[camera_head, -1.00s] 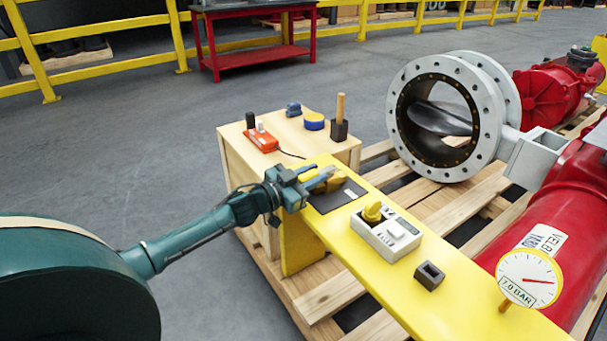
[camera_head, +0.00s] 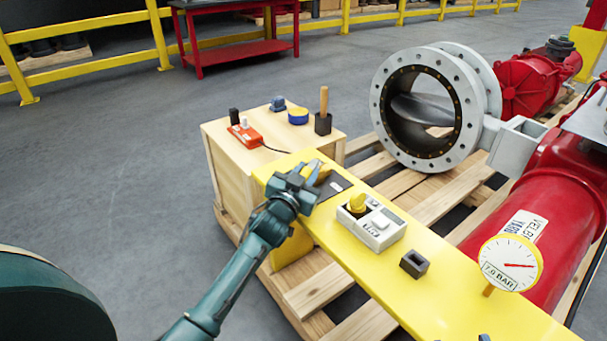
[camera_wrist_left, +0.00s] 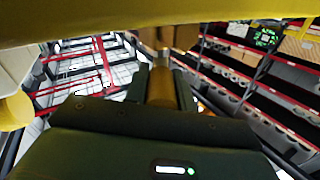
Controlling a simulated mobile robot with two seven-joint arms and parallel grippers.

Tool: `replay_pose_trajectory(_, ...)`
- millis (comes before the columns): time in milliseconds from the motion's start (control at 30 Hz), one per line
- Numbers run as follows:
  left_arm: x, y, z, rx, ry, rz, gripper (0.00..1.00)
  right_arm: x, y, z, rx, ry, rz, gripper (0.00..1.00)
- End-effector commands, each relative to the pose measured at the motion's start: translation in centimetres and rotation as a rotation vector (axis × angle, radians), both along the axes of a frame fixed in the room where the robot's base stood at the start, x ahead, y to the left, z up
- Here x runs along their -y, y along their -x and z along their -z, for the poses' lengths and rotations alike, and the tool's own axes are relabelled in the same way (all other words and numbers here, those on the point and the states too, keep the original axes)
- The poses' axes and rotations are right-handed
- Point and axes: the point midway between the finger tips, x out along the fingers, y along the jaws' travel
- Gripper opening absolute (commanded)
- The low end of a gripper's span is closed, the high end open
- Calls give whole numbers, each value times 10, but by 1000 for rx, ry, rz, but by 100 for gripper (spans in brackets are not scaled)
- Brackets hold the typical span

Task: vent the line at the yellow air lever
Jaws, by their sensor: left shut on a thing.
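My left gripper (camera_head: 309,176) is at the far end of the yellow beam (camera_head: 425,275), over a dark plate (camera_head: 335,187). It is shut on the yellow air lever, which its fingers mostly hide in the head view. In the left wrist view a yellow-brown bar (camera_wrist_left: 161,88), likely the lever, stands between the dark fingers. The dial gauge (camera_head: 511,264), marked 7.0 BAR, stands at the beam's right side with its red needle pointing right.
A grey box with a yellow knob (camera_head: 358,203) and a dark square socket (camera_head: 414,263) sit on the beam. A wooden crate (camera_head: 228,163) holds a red device (camera_head: 245,135), a blue-yellow roll (camera_head: 298,116) and a wooden-handled tool (camera_head: 323,112). The valve (camera_head: 380,100) and red cylinder (camera_head: 510,205) lie right.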

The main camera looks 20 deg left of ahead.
Motion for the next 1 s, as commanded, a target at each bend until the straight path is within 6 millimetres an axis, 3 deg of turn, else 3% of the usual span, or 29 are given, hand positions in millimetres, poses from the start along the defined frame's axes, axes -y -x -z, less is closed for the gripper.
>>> replay_pose_trajectory(467,1,0,1,-1,-2,-15,0,-2,-3,-3,24,1,-9,47)
replay_pose_trajectory(500,1,0,1,0,-2,-14,26,-2,-3,-4,24,0,-9,47)
replay_pose_trajectory(767,1,0,0,0,-2,-14,47,-2,-2,-5,23,-1,-9,47)
replay_pose_trajectory(1000,1,1,0,1,-1,-14,47,-2,-1,-5,19,-1,-9,47)
